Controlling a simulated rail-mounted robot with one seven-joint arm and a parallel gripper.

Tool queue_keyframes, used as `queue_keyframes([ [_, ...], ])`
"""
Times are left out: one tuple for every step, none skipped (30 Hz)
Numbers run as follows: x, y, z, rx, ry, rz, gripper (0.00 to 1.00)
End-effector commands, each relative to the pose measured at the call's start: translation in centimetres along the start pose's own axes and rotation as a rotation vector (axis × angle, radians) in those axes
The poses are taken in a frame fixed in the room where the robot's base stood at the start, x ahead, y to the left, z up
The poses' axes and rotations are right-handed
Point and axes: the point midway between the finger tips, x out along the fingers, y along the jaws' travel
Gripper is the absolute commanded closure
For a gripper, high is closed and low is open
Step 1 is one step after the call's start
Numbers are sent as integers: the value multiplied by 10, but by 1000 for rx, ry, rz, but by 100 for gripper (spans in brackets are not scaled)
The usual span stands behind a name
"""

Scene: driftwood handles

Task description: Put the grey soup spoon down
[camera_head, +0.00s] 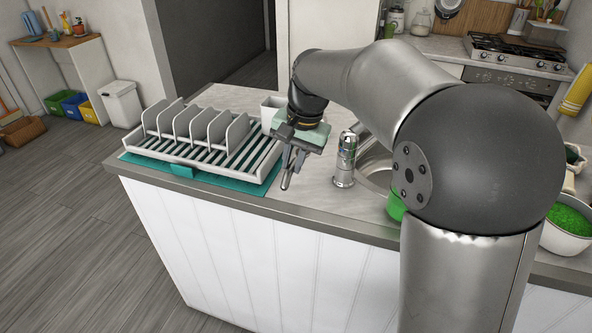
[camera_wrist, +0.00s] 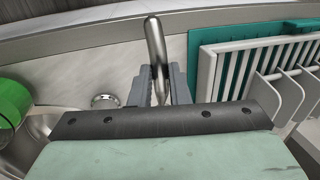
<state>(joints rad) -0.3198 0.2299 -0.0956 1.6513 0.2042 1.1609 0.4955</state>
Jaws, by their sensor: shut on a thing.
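My gripper (camera_head: 293,158) is shut on the grey soup spoon (camera_head: 287,177) and holds it above the counter, between the dish rack and the tap. In the wrist view the spoon (camera_wrist: 155,48) shows as a shiny metal shape rising between the two grey fingers of my gripper (camera_wrist: 158,85). The spoon's lower part is hidden by the fingers and the gripper body. The countertop (camera_wrist: 110,72) is pale, with a dark edge beyond the spoon. I cannot tell the exact gap between spoon and counter.
A metal tap (camera_head: 345,160) and sink (camera_head: 374,166) are to the right. A white container (camera_head: 270,106) stands behind. A green object (camera_wrist: 12,102) is near the sink.

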Motion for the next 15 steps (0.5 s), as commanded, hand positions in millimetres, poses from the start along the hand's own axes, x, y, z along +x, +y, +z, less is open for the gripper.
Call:
queue_keyframes([
  [12,1,-7,2,-6,4,100],
  [18,1,-12,2,-5,4,100],
  [24,1,-17,2,-4,4,100],
  [29,1,-21,1,-4,4,100],
  [33,1,-24,1,-3,3,100],
  [37,1,-28,2,-2,2,100],
  [40,1,-30,2,-2,2,100],
  [42,1,-32,1,-2,2,100],
  [44,1,-33,1,-2,1,100],
  [46,1,-34,1,-2,1,100],
  [47,1,-35,0,-2,1,100],
  [48,1,-36,0,-2,1,100],
  [50,1,-38,0,-2,1,100],
  [53,1,-40,0,-2,1,100],
  [57,2,-43,1,-3,2,100],
])
